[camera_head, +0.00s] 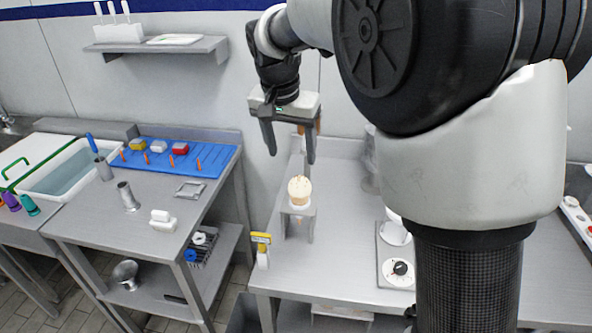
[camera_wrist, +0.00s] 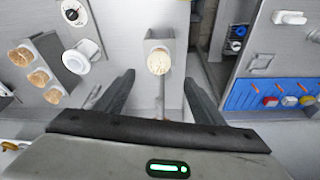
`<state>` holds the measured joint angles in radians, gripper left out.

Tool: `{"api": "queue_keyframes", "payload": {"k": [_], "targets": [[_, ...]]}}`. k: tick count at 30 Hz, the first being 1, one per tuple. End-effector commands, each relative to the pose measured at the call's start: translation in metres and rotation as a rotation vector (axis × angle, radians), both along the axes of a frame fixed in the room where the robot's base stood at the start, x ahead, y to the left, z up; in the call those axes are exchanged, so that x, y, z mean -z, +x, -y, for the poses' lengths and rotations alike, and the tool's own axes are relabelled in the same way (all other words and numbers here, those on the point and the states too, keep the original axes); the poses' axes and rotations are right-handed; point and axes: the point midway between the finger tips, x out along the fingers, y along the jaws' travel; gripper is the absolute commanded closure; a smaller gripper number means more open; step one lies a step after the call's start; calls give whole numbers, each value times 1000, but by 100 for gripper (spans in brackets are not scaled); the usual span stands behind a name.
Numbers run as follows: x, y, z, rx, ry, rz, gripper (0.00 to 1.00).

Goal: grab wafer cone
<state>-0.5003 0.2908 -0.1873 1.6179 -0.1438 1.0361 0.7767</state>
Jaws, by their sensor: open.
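A pale, round-topped cone (camera_head: 299,190) stands upright in a small grey metal stand (camera_head: 311,228) on the right-hand counter. In the wrist view this cone (camera_wrist: 159,62) shows end-on in its stand (camera_wrist: 169,40), between the lines of my fingers. Several tan cones (camera_wrist: 38,77) sit in a row in a grey holder at the left of the wrist view. I cannot tell which cone is the wafer one. My gripper (camera_head: 290,156) is open and empty, pointing down above and behind the stand. Its fingers (camera_wrist: 159,78) are apart and touch no cone.
A dial unit (camera_head: 397,270) sits right of the stand. A yellow-topped object (camera_head: 261,248) is at the counter's left edge. A gap separates this counter from the left table, which holds a blue mat (camera_head: 222,155). A wall shelf (camera_head: 208,48) hangs above.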

Motion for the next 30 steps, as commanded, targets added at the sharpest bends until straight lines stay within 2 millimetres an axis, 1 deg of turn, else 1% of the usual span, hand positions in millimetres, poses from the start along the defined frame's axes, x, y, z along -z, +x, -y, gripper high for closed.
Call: {"api": "queue_keyframes", "payload": {"k": [9,13,16,23,30], "targets": [[64,15,8,1,-2,-4,37],[89,22,11,1,-2,-4,37],[102,26,12,2,-1,-2,37],[117,30,14,0,0,-2,37],[150,41,18,0,-1,-4,37]]}}
